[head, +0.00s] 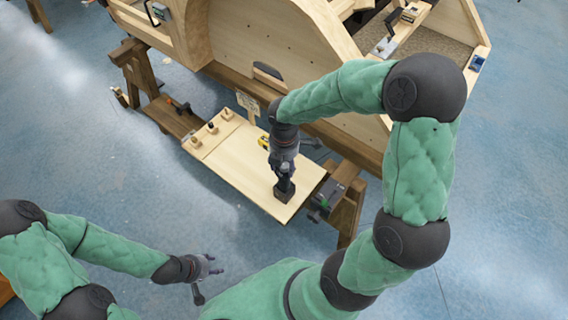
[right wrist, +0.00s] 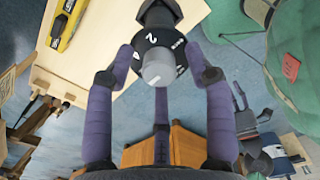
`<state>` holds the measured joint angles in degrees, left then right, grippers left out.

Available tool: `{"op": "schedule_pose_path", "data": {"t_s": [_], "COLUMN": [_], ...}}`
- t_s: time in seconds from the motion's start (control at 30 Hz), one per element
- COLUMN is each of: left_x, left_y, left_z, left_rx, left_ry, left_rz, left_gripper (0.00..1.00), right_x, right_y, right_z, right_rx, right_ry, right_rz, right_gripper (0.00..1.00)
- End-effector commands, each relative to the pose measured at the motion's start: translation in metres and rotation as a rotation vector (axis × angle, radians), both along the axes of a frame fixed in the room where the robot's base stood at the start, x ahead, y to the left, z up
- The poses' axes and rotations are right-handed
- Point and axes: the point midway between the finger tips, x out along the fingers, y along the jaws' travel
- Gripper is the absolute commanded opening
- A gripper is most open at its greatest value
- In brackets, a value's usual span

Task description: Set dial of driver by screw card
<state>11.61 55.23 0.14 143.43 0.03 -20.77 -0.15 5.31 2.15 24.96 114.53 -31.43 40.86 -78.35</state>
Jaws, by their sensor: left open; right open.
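The driver stands upright on the light wooden board; its black base (head: 284,190) shows in the head view. In the right wrist view its black dial (right wrist: 150,50) with white marks, one a "2", surrounds a grey chuck (right wrist: 158,70). My right gripper (head: 284,168) is above the driver, and its purple fingers (right wrist: 163,68) are open on both sides of the dial; I cannot tell whether they touch it. A small card with dark marks (head: 248,102), perhaps the screw card, stands at the board's back edge. My left gripper (head: 206,268) is open and empty, low at the left.
The board (head: 232,165) holds several small knobbed pieces (head: 212,127) at its left end. A yellow tool (right wrist: 66,22) lies behind the driver. A large wooden bodyframe (head: 270,35) on trestles rises behind. The board's front middle is clear.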

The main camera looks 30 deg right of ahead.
Motion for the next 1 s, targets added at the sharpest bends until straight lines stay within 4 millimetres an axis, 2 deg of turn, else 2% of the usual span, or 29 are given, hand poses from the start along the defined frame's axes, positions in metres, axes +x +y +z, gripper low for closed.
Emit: {"op": "schedule_pose_path", "data": {"t_s": [0.13, 0.17, 0.33, 0.73, 1.0], "left_x": [0.0001, 0.0001, 0.0001, 0.0001, 0.0], "left_y": [0.0001, 0.0001, 0.0001, 0.0001, 0.0001], "left_z": [0.0004, 0.0004, 0.0004, 0.002, 0.007], "left_rx": [0.0, 0.0, 0.0, 0.0, 0.0], "left_ry": [0.0, 0.0, 0.0, 0.0, 0.0], "left_rz": [0.0, 0.0, 0.0, 0.0, 0.0], "left_gripper": [0.47, 0.47, 0.47, 0.47, 0.47], "right_x": [0.0001, 0.0001, 0.0, -0.0002, -0.0002], "right_y": [-0.0001, 0.0, 0.0, 0.0001, 0.0001], "right_z": [0.0004, 0.0004, 0.0004, 0.0006, 0.0008], "right_rx": [0.0, 0.0, 0.0, 0.0, 0.0], "right_ry": [0.0, 0.0, 0.0, 0.001, 0.002], "right_rz": [0.0, 0.0, 0.0, -0.042, -0.208], "right_gripper": [0.54, 0.48, 0.0, 0.0, 0.0]}}
